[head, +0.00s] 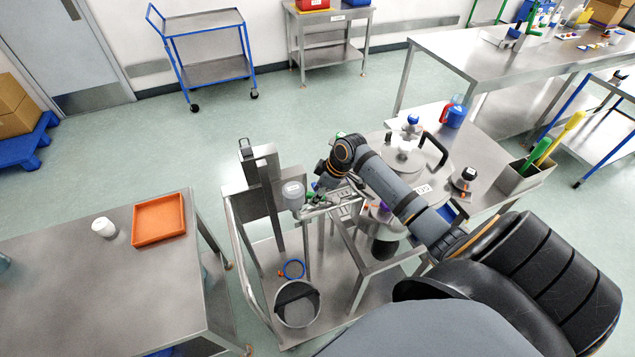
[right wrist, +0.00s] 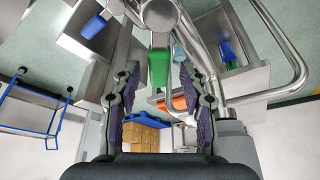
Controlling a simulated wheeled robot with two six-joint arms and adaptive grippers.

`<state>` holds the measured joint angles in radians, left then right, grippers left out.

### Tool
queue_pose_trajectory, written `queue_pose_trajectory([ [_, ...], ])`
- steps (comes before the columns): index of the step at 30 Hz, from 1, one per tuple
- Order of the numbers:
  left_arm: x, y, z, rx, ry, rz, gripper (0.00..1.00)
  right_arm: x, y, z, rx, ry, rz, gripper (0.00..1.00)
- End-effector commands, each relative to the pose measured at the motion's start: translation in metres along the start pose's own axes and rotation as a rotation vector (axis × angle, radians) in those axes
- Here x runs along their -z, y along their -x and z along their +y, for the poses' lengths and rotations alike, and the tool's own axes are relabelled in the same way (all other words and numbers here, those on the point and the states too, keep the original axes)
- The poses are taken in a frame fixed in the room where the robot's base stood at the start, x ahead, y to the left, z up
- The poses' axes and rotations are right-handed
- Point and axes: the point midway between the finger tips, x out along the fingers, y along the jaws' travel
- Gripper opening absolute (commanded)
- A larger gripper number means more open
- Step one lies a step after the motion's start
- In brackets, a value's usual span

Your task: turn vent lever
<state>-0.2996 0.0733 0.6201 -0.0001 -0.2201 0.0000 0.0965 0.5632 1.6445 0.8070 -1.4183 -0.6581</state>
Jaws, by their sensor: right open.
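A green lever handle (right wrist: 158,66) hangs from a metal pipe fitting (right wrist: 158,14) in the right wrist view. It lies between the two fingers of my right gripper (right wrist: 159,82), which is open with gaps on both sides of the handle. I cannot tell if this green handle is the vent lever. In the head view my right gripper (head: 318,198) is at the top of the steel frame, beside a grey-white cylinder (head: 293,194). The lever is mostly hidden there by the gripper and arm. My left gripper is not in view.
Two blue parts (right wrist: 227,52) (right wrist: 93,26) and a curved steel tube (right wrist: 294,65) are near the gripper. A lidded steel vessel (head: 408,158) stands right of the frame. A bucket (head: 297,318) sits on the lower shelf. An orange tray (head: 159,219) is on the left table.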

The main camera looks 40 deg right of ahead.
Motion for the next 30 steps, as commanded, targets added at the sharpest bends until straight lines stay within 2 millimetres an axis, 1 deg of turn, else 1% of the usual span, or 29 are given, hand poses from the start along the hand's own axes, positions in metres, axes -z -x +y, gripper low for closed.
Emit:
queue_pose_trajectory([
  [5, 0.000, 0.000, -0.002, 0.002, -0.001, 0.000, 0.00, 0.000, 0.000, 0.000, 0.000, 0.000, 0.000, 0.43],
  [12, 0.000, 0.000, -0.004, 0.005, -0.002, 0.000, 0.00, 0.000, 0.000, 0.000, 0.000, 0.000, 0.000, 0.11],
  [15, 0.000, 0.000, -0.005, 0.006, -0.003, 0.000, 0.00, 0.000, 0.000, 0.000, 0.000, 0.000, 0.000, 0.00],
  [26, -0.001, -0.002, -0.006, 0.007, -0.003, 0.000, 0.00, 0.001, -0.001, 0.000, 0.000, -0.001, 0.002, 0.00],
  [30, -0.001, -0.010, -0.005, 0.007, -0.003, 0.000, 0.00, 0.013, -0.008, 0.003, -0.004, -0.009, 0.005, 0.00],
])
